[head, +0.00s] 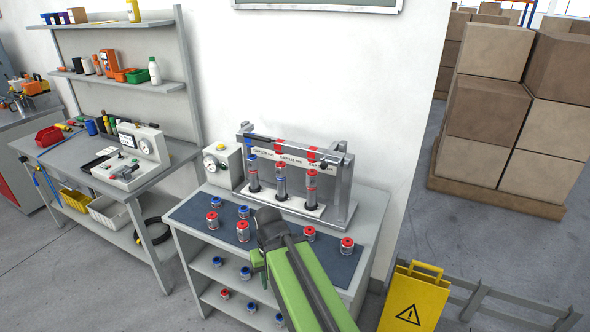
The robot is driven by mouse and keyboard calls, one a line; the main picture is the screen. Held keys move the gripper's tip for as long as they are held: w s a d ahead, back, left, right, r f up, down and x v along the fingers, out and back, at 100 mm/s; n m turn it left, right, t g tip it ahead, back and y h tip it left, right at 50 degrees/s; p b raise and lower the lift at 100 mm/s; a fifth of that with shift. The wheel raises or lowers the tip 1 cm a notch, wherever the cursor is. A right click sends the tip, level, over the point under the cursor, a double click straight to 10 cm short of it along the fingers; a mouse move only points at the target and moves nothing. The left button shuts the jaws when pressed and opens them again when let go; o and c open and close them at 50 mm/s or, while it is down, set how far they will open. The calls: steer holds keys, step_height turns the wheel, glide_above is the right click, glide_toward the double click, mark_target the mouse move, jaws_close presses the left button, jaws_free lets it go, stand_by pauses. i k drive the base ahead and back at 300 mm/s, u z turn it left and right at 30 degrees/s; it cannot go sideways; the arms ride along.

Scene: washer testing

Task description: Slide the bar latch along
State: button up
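The grey test fixture (345,190) stands at the back of a grey bench. A horizontal bar (295,145) runs across its top, with dark and red parts along it. A small dark piece (323,163) near its right end may be the latch; it is too small to tell. Three grey cylinders with blue or red caps stand upright under the bar. My gripper (265,222) is above the bench mat, in front of the fixture and apart from the bar. My green arm hides part of the mat, and the fingertips do not show clearly.
Several capped canisters (347,246) stand on the dark mat (200,206) around my gripper. A gauge box (222,165) stands left of the fixture. A yellow warning sign (414,300) is at lower right. A tool bench (100,160) is at left, stacked boxes (487,105) at right.

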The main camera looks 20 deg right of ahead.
mark_target(323, 165)
steer(key=u, duration=1.55)
steer(key=k, duration=0.15)
steer(key=u, duration=1.2)
steer(key=k, duration=1.15)
steer(key=z, duration=1)
steer(key=i, duration=1)
steer(key=u, duration=0.15)
